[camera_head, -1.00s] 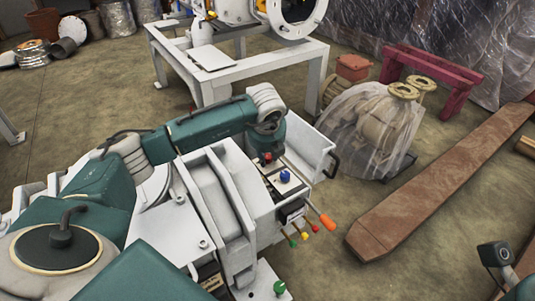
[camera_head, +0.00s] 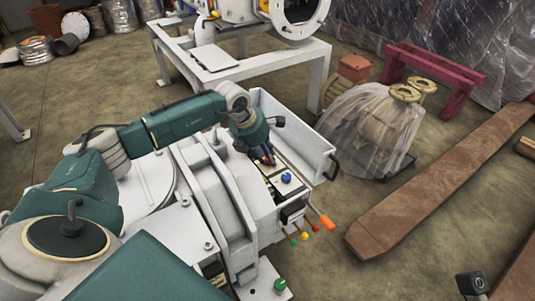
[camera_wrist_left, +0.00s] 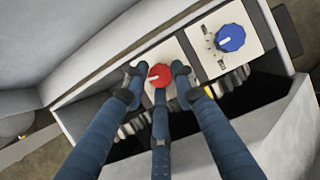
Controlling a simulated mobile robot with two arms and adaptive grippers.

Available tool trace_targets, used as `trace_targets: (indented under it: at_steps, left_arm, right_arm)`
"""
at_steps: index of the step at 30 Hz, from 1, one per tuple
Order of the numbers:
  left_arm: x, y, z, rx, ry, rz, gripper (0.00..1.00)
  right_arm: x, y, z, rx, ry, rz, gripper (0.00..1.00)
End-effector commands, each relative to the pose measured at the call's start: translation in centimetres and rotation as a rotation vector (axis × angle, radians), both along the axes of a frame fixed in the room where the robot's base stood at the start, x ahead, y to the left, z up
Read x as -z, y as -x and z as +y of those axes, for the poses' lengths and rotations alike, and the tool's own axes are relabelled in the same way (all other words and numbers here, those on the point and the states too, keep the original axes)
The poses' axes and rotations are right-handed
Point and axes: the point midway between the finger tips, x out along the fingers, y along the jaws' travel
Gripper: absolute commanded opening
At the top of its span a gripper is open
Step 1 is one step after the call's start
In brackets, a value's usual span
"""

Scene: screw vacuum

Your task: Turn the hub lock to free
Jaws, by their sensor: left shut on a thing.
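The red knob (camera_wrist_left: 160,76) with a white pointer mark sits on a pale panel plate in the left wrist view. My left gripper (camera_wrist_left: 158,82) has dark blue fingers on both sides of it and one below, shut on it. In the head view the fingertips (camera_head: 266,160) reach down to the panel and mostly hide the red knob. A blue knob (camera_wrist_left: 230,38) with a white pointer is on the neighbouring plate, and it also shows in the head view (camera_head: 286,178). No label naming the hub lock is readable. My right gripper is not visible.
The panel is on a white machine (camera_head: 228,205) with an open tray (camera_head: 295,130) behind it. Levers with coloured ends, one orange (camera_head: 327,223), stick out in front. A green knob (camera_head: 280,286) is lower down.

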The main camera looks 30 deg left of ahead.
Motion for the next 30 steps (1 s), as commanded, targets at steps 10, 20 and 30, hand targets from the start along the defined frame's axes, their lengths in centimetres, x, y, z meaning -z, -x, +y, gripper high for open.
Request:
trace_targets:
  at_steps: [10,20,30]
  left_arm:
    - [-0.79,-0.9,-0.09,0.324,0.009,-0.024,0.0]
    - [-0.68,-1.03,-0.28,0.585,0.012,-0.025,0.0]
    - [-0.68,-1.01,-0.4,0.73,0.011,-0.024,0.0]
  right_arm:
    - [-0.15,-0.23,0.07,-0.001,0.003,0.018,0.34]
    - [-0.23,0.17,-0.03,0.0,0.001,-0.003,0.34]
    - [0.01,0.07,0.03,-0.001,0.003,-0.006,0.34]
